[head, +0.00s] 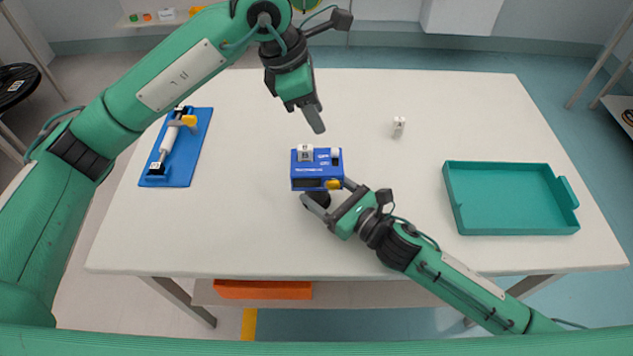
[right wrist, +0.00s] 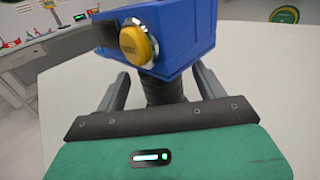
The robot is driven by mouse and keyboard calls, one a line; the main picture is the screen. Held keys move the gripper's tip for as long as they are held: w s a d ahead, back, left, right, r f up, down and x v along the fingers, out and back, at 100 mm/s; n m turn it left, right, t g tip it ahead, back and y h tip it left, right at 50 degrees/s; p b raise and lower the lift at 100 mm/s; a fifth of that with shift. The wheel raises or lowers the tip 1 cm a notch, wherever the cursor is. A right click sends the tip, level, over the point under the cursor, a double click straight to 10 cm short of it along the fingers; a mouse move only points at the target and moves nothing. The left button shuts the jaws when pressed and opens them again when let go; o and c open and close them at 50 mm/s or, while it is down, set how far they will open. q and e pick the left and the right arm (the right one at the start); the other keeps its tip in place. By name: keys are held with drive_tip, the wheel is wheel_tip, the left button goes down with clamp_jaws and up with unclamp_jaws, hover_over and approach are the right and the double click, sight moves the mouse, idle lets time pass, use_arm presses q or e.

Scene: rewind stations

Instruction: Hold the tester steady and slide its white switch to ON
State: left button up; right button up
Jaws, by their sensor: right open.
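The tester is a blue box (head: 301,171) on the table with a dark display and a yellow button on its front. Its white switch (head: 305,153) is on top at the left, beside small lettering that I cannot read surely. My right gripper (head: 328,193) is open at the tester's front, its fingers on either side of a black ribbed grip (right wrist: 163,88) below the box. In the right wrist view the blue box (right wrist: 185,35) fills the top. My left gripper (head: 314,119) hangs above and behind the tester, apart from it; its finger gap is hidden.
A blue board (head: 200,150) with a white cylinder and yellow part lies at left. A small white object (head: 398,127) stands right of the tester. An empty teal tray (head: 452,198) is at right. The table (head: 440,95) is otherwise clear.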

drive_tip(key=shift+x, duration=1.35)
drive_tip(key=shift+c, duration=0.2)
drive_tip(key=c, duration=1.1)
use_arm(q)
drive_tip(key=shift+c, duration=0.8)
use_arm(e)
drive_tip(key=shift+c, duration=0.7)
use_arm(q)
drive_tip(key=shift+w+d+m, duration=0.1)
drive_tip(key=shift+d+m, duration=0.05)
drive_tip(key=shift+m, duration=0.15)
clamp_jaws()
drive_tip(key=w+d+r+m+g+y, duration=0.1)
drive_tip(key=w+d+m+g+y, duration=0.2)
drive_tip(key=w+m, duration=0.6)
drive_tip(key=m+y, duration=0.1)
drive_tip(key=m, duration=0.8)
drive_tip(key=shift+w+d, duration=0.2)
drive_tip(key=shift+w, duration=0.15)
